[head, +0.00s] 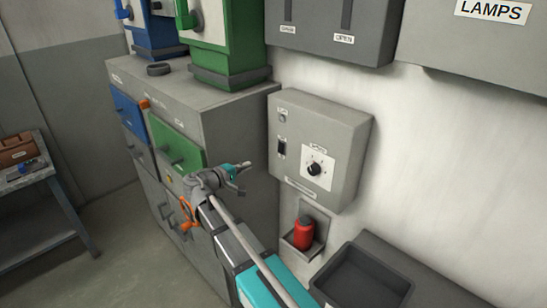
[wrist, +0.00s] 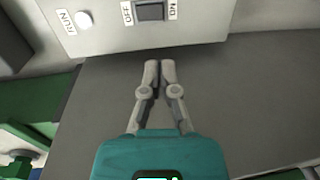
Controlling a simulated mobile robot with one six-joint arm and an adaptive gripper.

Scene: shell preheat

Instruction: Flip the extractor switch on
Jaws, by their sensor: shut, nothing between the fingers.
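A grey control box (head: 345,140) hangs on the wall, with a small dark rocker switch (head: 281,149) on its left side, a lamp above the switch and a dial (head: 314,168) to the right. In the wrist view, the switch (wrist: 150,11) sits at the top edge between labels reading OFF and ON, with a pale round lamp (wrist: 83,20) marked RUN at left. Which way the rocker is tipped I cannot tell. My gripper (head: 243,165) is shut and empty, left of the box and apart from it. Its fingertips (wrist: 159,65) point toward the switch in the wrist view.
A grey cabinet (head: 240,125) with blue and green drawers stands behind my gripper. A red cylinder (head: 304,233) sits in a wall holder below the box. A dark tray (head: 365,280) lies at lower right. Larger grey boxes hang above.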

